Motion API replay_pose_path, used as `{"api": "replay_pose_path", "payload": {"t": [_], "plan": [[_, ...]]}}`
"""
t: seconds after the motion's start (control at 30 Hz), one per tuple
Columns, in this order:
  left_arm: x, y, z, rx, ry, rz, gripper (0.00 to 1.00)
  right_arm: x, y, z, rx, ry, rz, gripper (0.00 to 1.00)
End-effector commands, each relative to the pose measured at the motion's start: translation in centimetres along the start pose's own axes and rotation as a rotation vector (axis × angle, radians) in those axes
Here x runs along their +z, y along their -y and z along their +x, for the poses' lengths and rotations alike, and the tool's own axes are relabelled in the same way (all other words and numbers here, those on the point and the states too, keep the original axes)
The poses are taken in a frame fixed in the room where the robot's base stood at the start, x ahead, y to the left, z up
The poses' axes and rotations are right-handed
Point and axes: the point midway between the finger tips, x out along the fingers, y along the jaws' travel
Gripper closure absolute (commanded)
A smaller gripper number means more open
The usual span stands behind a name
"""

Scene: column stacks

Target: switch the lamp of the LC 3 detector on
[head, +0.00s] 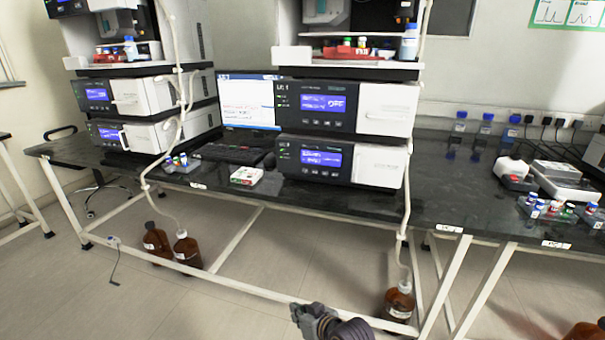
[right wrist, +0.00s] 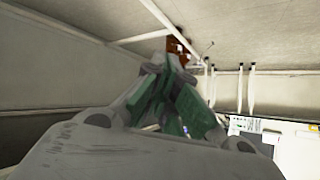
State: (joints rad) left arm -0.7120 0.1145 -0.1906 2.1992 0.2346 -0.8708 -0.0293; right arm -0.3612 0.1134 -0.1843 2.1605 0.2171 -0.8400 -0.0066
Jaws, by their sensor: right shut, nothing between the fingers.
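The middle stack on the bench has an upper module (head: 345,107) with a lit blue display that seems to read OFF; its label looks like "LC 1". A lower module (head: 340,160) with a lit blue display sits under it. The left stack has two similar modules, an upper (head: 140,95) and a lower (head: 148,130); their labels are too small to read. I cannot tell an LC 3 label anywhere. My right gripper (head: 300,316) is low in front of the bench, apart from all modules. In the right wrist view its fingers (right wrist: 172,62) are shut and empty.
A monitor (head: 248,100) and keyboard (head: 228,153) stand between the stacks. A white box (head: 247,175) and vial rack (head: 181,164) lie near the bench edge. Tubing hangs down to brown bottles (head: 187,250) on the floor. A white rail (head: 225,287) runs low in front.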

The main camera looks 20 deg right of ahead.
Motion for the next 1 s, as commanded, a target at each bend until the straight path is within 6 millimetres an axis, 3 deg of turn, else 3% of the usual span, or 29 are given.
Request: {"api": "replay_pose_path", "payload": {"t": [0.53, 1.0], "plan": [[0.1, -0.1, -0.4, -0.001, 0.009, 0.002, 0.71, -14.0, -1.8, 1.0, 0.035, -0.249, 0.018, 1.0], [-0.3, -0.1, -0.8, -0.006, 0.012, 0.013, 0.71, -26.4, -3.4, -0.2, 0.016, -0.536, 0.199, 1.0]]}}
